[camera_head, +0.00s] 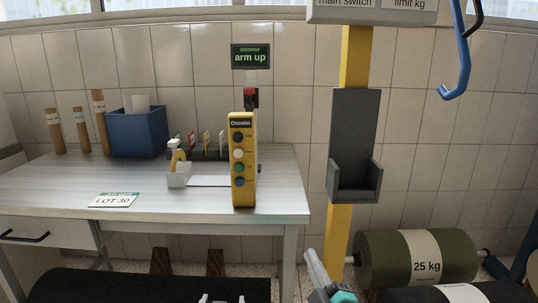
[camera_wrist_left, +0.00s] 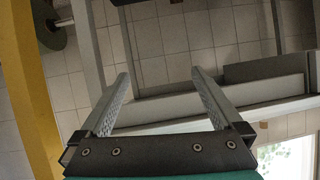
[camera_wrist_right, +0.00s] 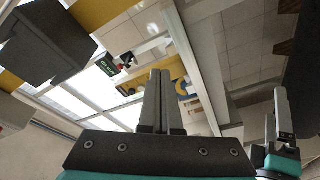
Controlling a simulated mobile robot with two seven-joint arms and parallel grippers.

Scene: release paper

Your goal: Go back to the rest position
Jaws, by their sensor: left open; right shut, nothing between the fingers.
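My left gripper (camera_head: 222,299) shows only its two pale fingertips at the bottom edge of the head view, apart from each other. In the left wrist view (camera_wrist_left: 158,76) its fingers are wide open with nothing between them. My right gripper (camera_head: 310,256) is further right in the head view, pointing up and left, in front of the yellow post's foot. In the right wrist view (camera_wrist_right: 160,76) its fingers are shut together and hold nothing. Both grippers are low, in front of the table.
The table (camera_head: 140,183) carries a yellow pendant (camera_head: 242,160), a blue bin (camera_head: 137,134) and a LOT 30 card (camera_head: 113,200). A yellow post with a grey holder (camera_head: 354,140) stands right of it. A blue hook (camera_head: 460,70) hangs at upper right. A 25 kg roll (camera_head: 455,255) lies lower right.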

